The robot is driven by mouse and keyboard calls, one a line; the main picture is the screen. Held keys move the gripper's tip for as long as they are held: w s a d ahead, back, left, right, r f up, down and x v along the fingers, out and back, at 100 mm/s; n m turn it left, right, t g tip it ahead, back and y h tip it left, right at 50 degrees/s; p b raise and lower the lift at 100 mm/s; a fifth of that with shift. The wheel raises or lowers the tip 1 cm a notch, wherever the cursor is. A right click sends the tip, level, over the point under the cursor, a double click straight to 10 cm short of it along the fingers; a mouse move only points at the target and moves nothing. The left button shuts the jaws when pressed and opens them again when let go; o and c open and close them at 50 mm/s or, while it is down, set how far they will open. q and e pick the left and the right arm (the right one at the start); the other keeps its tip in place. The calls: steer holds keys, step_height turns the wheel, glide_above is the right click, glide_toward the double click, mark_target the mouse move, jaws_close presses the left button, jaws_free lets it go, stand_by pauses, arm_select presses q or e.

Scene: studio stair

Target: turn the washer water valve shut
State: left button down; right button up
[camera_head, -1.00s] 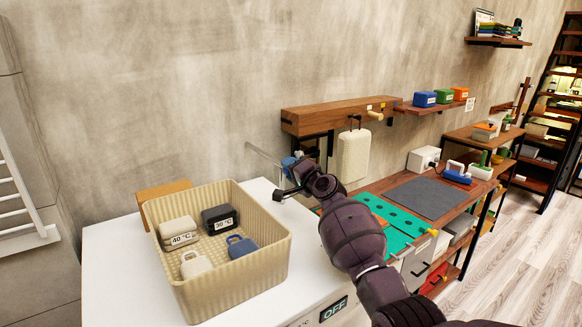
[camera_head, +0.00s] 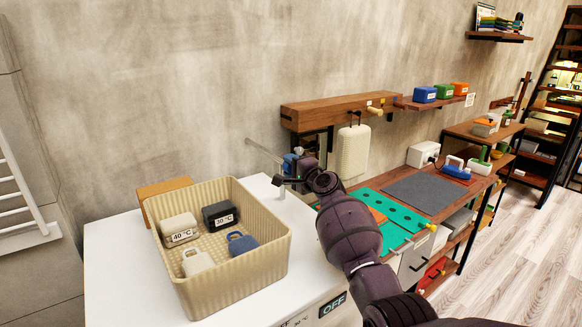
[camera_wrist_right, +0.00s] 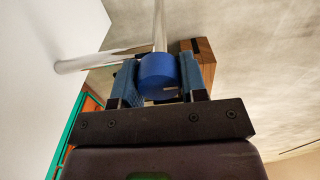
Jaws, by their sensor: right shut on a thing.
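The washer water valve has a round blue knob (camera_wrist_right: 158,78), seen close in the right wrist view. In the head view it is a small blue shape (camera_head: 289,162) beside the wall, behind the white washer's top (camera_head: 125,262). A pale metal pipe (camera_wrist_right: 95,61) runs to it. My right gripper (camera_wrist_right: 166,84) is shut on the knob, one finger on each side. In the head view my right gripper (camera_head: 287,180) partly hides the valve. A short pale mark shows low on the knob's face. My left gripper is in neither view.
A beige ribbed basket (camera_head: 237,283) with several labelled blocks stands on the washer, left of my arm. A wooden wall beam (camera_head: 340,112) with a hanging cream pad (camera_head: 353,150) is beyond the valve. A workbench with a grey mat (camera_head: 421,193) lies right.

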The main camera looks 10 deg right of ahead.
steer(key=o, duration=0.9)
steer(key=shift+s, duration=0.1)
steer(key=shift+v, duration=5.35)
steer(key=shift+f, duration=0.1)
